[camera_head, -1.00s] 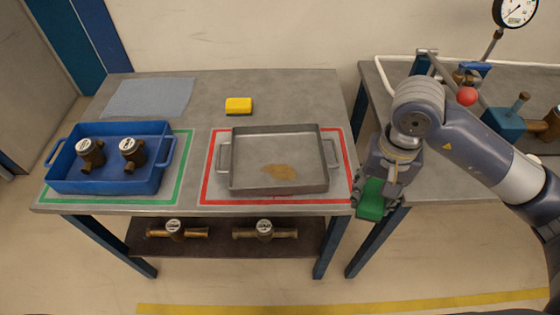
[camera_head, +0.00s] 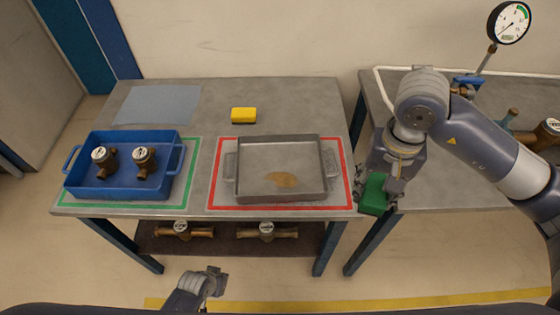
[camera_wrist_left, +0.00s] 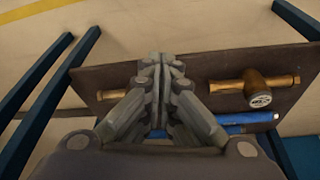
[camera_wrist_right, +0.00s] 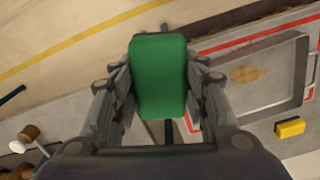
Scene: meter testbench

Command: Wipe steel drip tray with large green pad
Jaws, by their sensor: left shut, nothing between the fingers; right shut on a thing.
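The steel drip tray (camera_head: 257,152) sits inside the red outline on the table, with a brown stain (camera_head: 282,180) on its floor. It also shows at the right of the right wrist view (camera_wrist_right: 285,52). My right gripper (camera_head: 374,200) is shut on the large green pad (camera_head: 373,195), which also shows between the fingers in the right wrist view (camera_wrist_right: 158,75). The pad is held to the right of the tray, apart from it, near the table's front right corner. My left gripper (camera_head: 214,276) is low in front of the table; in the left wrist view its fingers (camera_wrist_left: 160,62) are shut and empty.
A small yellow sponge (camera_head: 243,115) lies behind the tray. A blue bin (camera_head: 125,190) with two meters stands left in a green outline. A grey cloth (camera_head: 158,104) lies at the back left. A gauge (camera_head: 508,22) stands on the right bench. Meters lie on the lower shelf (camera_head: 222,240).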

